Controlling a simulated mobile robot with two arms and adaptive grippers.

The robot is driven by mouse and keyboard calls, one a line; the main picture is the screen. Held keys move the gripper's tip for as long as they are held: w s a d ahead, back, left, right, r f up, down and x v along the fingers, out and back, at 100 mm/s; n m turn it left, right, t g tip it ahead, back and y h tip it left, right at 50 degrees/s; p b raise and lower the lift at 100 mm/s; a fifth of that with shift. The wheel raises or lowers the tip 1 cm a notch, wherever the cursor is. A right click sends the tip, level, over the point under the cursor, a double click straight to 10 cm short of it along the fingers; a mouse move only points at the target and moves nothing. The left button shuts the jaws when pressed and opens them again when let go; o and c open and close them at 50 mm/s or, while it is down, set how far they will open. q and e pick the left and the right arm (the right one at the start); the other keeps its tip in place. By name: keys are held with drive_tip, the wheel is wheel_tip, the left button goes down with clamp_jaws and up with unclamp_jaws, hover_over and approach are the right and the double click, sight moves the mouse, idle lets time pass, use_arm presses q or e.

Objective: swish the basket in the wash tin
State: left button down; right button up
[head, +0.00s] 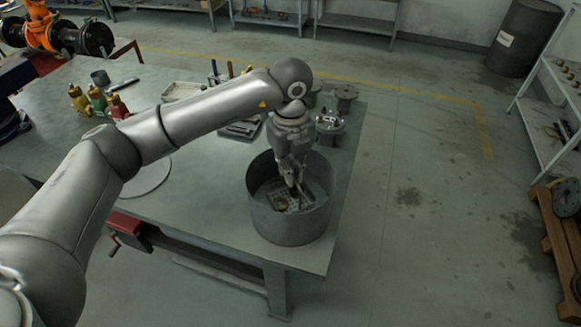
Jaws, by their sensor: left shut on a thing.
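The wash tin (290,226) is a round grey metal tub near the right front corner of the table. The basket (279,202) is inside it, a small light-grey perforated container with something yellowish in it. My left gripper (297,187) points down into the tin and is shut on the basket, at its right side. The gripper's fingertips are small and partly dark, so the exact grip is hard to see. I cannot tell whether the basket touches the tin's floor. My right gripper is not in view.
Red, green and yellow bottles (97,104) stand on the table's left side. Behind the tin are a lidded metal pot (329,129) and a flanged part (346,97). A red vise (126,226) hangs at the table's front edge.

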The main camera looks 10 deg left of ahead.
use_arm(q)
drive_tip(key=shift+f, duration=0.15)
drive_tip(key=shift+f+b, duration=0.5)
drive_tip(key=shift+b, duration=0.1)
drive_tip(key=shift+r, duration=0.2)
drive_tip(key=shift+r+p, duration=0.35)
drive_tip(key=shift+r, duration=0.15)
drive_tip(key=shift+f, duration=0.1)
